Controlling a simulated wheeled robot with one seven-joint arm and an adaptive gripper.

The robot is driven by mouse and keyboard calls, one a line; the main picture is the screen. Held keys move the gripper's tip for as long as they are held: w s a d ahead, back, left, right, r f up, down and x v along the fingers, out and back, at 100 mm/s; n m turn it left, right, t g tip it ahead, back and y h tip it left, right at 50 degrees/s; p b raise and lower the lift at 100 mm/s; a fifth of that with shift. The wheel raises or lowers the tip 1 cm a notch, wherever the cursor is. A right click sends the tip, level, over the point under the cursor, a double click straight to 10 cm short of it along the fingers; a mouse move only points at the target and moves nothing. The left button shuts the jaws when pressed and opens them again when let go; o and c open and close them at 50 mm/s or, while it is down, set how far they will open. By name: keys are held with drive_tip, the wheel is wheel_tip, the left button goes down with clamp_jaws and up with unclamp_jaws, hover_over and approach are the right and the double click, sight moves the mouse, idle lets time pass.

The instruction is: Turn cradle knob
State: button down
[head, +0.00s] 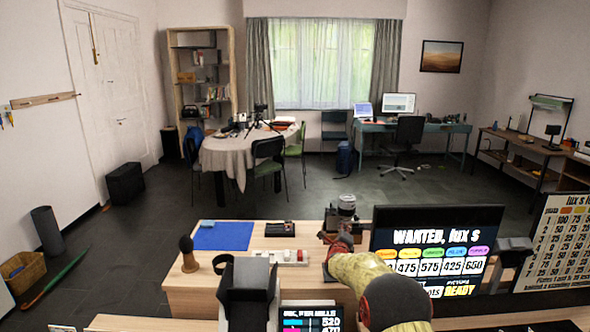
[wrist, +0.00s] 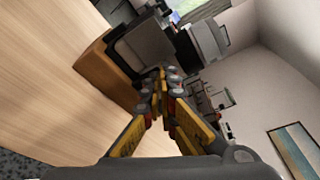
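A dark device with a silvery round top (head: 346,205) stands on a wooden block (head: 331,218) at the back edge of the desk in the head view. I take this as the cradle, but no knob can be made out. My gripper (head: 343,238) is just in front of it, partly hidden by my yellow arm. In the wrist view my gripper (wrist: 164,88) has yellow fingers that converge, with tips close together. Beyond the tips are a grey-black boxy body (wrist: 145,44) and an orange-brown wooden block (wrist: 104,76). Contact with the tips cannot be told.
A monitor (head: 437,240) stands close right of my arm. A price board (head: 566,240) stands far right.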

drive_tip(key=shift+s+a+f, duration=0.15)
drive_tip(key=shift+a+f, duration=0.05)
drive_tip(key=shift+f, duration=0.55)
drive_tip(key=shift+a, duration=0.1)
drive_tip(key=shift+a+r, duration=0.1)
drive_tip(key=shift+a, duration=0.2)
drive_tip(key=shift+d+v, duration=0.2)
drive_tip(key=shift+v, duration=0.7)
drive_tip(key=shift+d+v, duration=0.25)
drive_tip(key=shift+v, duration=0.65)
drive_tip(key=shift+d+v, duration=0.2)
drive_tip(key=shift+v, duration=0.7)
drive_tip(key=shift+s, duration=0.15)
